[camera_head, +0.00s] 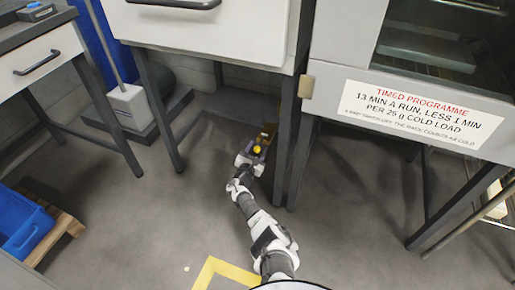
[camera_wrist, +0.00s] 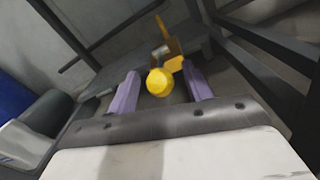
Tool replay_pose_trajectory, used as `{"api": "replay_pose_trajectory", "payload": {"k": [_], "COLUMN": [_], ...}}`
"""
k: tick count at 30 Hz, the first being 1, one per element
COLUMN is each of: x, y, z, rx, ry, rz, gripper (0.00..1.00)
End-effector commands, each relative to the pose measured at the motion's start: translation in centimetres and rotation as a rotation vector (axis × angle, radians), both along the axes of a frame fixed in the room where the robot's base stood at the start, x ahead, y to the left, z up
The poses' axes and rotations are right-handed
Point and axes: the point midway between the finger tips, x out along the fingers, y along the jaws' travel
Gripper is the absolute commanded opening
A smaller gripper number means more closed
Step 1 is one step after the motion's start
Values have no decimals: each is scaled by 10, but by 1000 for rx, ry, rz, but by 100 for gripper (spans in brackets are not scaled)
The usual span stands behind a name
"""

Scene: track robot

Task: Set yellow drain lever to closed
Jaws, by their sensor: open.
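The yellow drain lever (camera_wrist: 160,80) shows in the wrist view, with a round yellow knob towards me and a yellow bracket and grey metal part behind it. Its knob lies between the two purple fingers of my gripper (camera_wrist: 160,93). The fingers are apart, with a gap visible on each side of the knob. In the head view the lever (camera_head: 257,149) is a small yellow spot low beneath the cabinets, just beyond my gripper (camera_head: 251,158). How the lever is turned is hard to tell.
Dark table legs (camera_head: 287,140) stand close to the right of my gripper. A white drawer cabinet (camera_head: 210,30) is above. A signed machine (camera_head: 420,115) stands to the right. A blue crate (camera_head: 22,228) lies at the left. The floor in front is clear.

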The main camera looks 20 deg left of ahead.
Motion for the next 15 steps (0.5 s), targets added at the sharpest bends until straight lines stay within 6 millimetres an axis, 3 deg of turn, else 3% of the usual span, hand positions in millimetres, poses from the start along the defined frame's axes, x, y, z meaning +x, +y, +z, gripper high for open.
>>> {"api": "replay_pose_trajectory", "payload": {"k": [3,14,15], "x": [0,0,0], "y": [0,0,0], "z": [0,0,0], "rx": [0,0,0], "ry": [0,0,0], "rz": [0,-1,-1], "gripper": [47,0,0]}}
